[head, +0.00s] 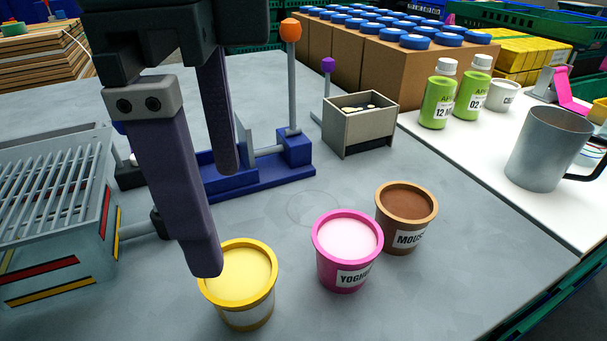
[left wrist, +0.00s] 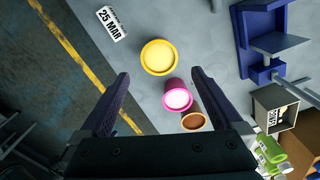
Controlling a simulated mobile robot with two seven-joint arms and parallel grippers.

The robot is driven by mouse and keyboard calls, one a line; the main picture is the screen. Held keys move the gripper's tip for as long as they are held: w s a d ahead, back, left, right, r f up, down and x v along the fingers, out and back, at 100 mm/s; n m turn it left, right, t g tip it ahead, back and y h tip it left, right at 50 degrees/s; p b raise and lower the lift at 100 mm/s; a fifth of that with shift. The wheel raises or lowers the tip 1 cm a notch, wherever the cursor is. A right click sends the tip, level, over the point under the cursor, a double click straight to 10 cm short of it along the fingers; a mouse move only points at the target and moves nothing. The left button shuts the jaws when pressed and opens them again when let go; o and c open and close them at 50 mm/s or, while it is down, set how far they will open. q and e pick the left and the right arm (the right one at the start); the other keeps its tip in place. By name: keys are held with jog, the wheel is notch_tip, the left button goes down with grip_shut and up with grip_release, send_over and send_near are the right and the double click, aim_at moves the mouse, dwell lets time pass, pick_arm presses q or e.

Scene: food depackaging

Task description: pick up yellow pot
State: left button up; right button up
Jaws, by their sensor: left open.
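The yellow pot (head: 243,308) stands upright at the front of the grey table, with a pale yellow top. My left gripper (head: 217,220) is open and empty. In the head view one finger covers the pot's left rim, and the other is farther back. In the left wrist view the yellow pot (left wrist: 159,57) lies beyond the fingertips, between their lines, and the gripper (left wrist: 160,78) shows both fingers wide apart. Whether a finger touches the pot, I cannot tell. My right gripper is not in view.
A pink yoghurt pot (head: 346,272) and a brown mousse pot (head: 404,238) stand close to the right. A blue fixture (head: 270,178) and a small bin (head: 360,142) stand behind. A grey slatted machine (head: 60,225) is at left. The table's front right is clear.

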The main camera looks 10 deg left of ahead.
aim_at(238, 269)
pick_arm(q)
notch_tip(238, 269, down, 4)
jog(key=shift+f, duration=0.25)
notch_tip(238, 269, down, 5)
jog(key=shift+d+f+b, duration=0.15)
jog(key=shift+f+b, duration=0.05)
jog(key=shift+b, duration=0.4)
jog(key=shift+r, duration=0.1)
jog(key=c, duration=1.3)
jog(key=shift+r, duration=0.1)
